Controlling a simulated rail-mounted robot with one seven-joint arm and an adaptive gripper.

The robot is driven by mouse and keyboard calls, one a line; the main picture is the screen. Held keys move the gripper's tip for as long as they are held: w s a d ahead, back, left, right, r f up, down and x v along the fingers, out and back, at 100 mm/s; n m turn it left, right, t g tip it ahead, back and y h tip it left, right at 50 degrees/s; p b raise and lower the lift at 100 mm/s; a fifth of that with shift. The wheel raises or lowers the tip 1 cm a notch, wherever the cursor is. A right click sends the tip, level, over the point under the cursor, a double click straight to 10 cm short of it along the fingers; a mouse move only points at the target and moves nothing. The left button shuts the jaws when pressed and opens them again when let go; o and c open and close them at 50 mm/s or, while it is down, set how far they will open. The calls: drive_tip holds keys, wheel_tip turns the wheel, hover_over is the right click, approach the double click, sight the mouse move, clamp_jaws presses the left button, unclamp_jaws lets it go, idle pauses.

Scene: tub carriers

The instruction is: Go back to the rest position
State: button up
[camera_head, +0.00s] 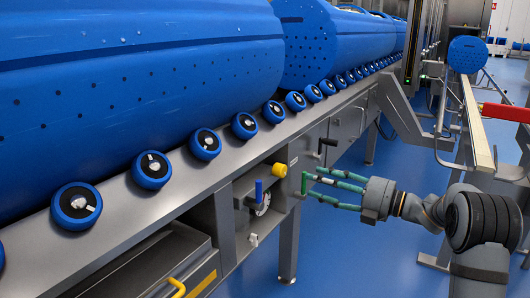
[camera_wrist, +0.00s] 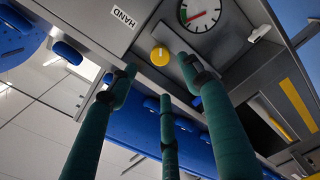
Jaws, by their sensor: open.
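My gripper (camera_head: 308,183) has green fingers and points left toward the front panel of the machine, at the right of the yellow knob (camera_head: 280,170). The fingers are spread with nothing between them. In the wrist view, my gripper (camera_wrist: 157,78) has its fingertips around and below the yellow knob (camera_wrist: 160,55) in the picture; I cannot tell whether any finger touches it. A dial gauge (camera_wrist: 200,12) and a HAND label (camera_wrist: 122,17) sit beside the knob. My arm reaches in from the lower right in the head view.
A blue lever (camera_head: 259,189) stands beside the gauge (camera_head: 262,204), and a black handle (camera_head: 328,142) sits above my fingers. Big blue tubs (camera_head: 125,80) rest on a row of blue rollers (camera_head: 205,144). A red part (camera_head: 505,112) juts in at right. Open blue floor (camera_head: 350,245) lies below my gripper.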

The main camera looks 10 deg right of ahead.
sight(285, 172)
drive_tip(key=x, duration=1)
drive_tip(key=shift+w+a, duration=0.15)
drive_tip(key=shift+a, duration=0.15)
